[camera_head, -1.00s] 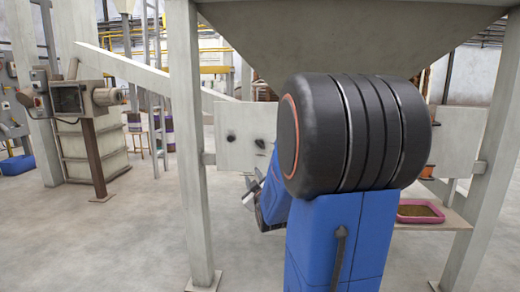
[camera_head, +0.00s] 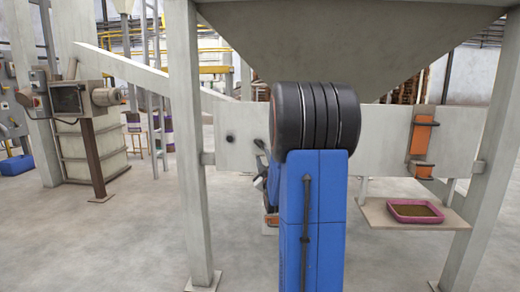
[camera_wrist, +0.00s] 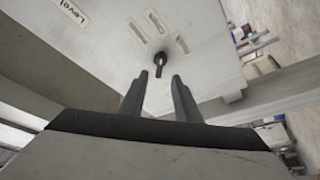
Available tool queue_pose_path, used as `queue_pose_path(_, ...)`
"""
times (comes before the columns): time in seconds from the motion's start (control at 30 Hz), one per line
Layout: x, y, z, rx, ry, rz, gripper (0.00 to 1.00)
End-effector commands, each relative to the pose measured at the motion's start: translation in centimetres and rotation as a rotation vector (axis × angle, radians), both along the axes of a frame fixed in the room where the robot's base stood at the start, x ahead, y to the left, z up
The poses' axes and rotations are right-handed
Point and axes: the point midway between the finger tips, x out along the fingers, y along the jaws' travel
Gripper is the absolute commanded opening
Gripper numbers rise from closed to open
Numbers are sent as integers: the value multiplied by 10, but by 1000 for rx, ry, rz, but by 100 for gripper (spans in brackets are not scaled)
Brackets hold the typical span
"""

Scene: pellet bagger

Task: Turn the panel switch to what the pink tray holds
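The pink tray (camera_head: 414,219) sits on a shelf at the right in the head view and holds a layer of brownish grains. The pale panel (camera_head: 218,155) hangs behind the left post, with one dark knob (camera_head: 230,138) and another dark fitting (camera_head: 259,143) beside my arm. In the wrist view, my gripper (camera_wrist: 160,75) is open and faces the panel. A small dark knob or lever (camera_wrist: 160,62) shows at the gap between its fingertips; contact cannot be told. Two small labels (camera_wrist: 137,33) are unreadable here. My arm hides most of the gripper in the head view.
A larger plate (camera_wrist: 73,11) reads "Level". A big hopper (camera_head: 360,40) hangs above, between a left post (camera_head: 192,150) and a right post (camera_head: 497,150). An orange fitting (camera_head: 421,135) is mounted above the tray. A control box (camera_head: 68,98) stands farther left. Open floor lies at the left.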

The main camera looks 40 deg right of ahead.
Motion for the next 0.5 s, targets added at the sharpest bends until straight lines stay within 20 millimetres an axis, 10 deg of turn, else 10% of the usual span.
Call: queue_pose_path(0.5, 61, -40, 20, 0, 0, 0, 30)
